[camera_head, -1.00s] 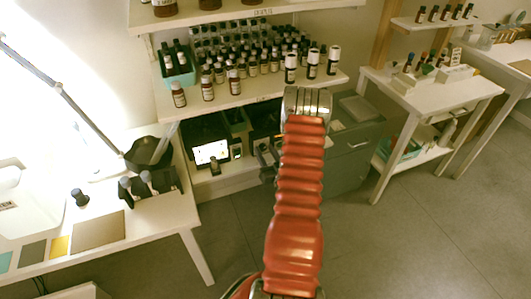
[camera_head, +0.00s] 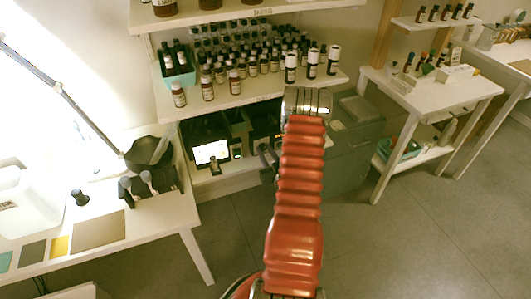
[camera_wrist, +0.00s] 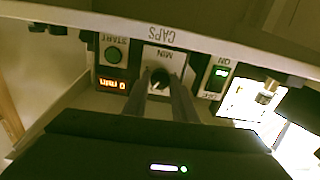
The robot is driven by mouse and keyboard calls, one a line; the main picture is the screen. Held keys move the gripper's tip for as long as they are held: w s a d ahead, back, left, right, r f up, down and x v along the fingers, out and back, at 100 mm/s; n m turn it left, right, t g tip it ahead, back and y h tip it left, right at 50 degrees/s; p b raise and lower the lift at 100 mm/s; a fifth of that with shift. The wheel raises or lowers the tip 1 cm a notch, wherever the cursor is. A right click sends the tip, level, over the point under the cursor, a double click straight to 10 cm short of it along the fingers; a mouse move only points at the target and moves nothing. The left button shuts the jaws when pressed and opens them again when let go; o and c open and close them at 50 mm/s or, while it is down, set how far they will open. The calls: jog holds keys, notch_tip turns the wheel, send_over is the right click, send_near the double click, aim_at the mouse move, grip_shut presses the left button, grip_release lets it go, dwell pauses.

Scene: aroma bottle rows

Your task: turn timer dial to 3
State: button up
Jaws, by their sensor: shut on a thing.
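The timer dial (camera_wrist: 159,79) is a dark round knob on a pale plate marked MIN, in the upper middle of the wrist view, which shows the panel upside down. My gripper (camera_wrist: 163,88) has its two dark fingers on either side of the dial, shut on it. The timer's red display (camera_wrist: 112,85) reads 0 min. The dial's pointer and marks are too small to read. In the head view my red arm reaches toward the low shelf and hides the dial.
A shelf edge labelled CAPS (camera_wrist: 160,34) runs close by. A bright screen (camera_head: 212,153) stands left on the low shelf. Bottles (camera_head: 235,82) crowd the shelf above.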

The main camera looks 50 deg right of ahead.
jog(key=shift+n, duration=0.9)
jog(key=o, duration=1)
jog(key=shift+o, duration=0.2)
jog(key=v, duration=1.3)
jog(key=shift+s+a, duration=0.2)
jog(key=shift+s, duration=0.1)
jog(key=shift+f, duration=0.1)
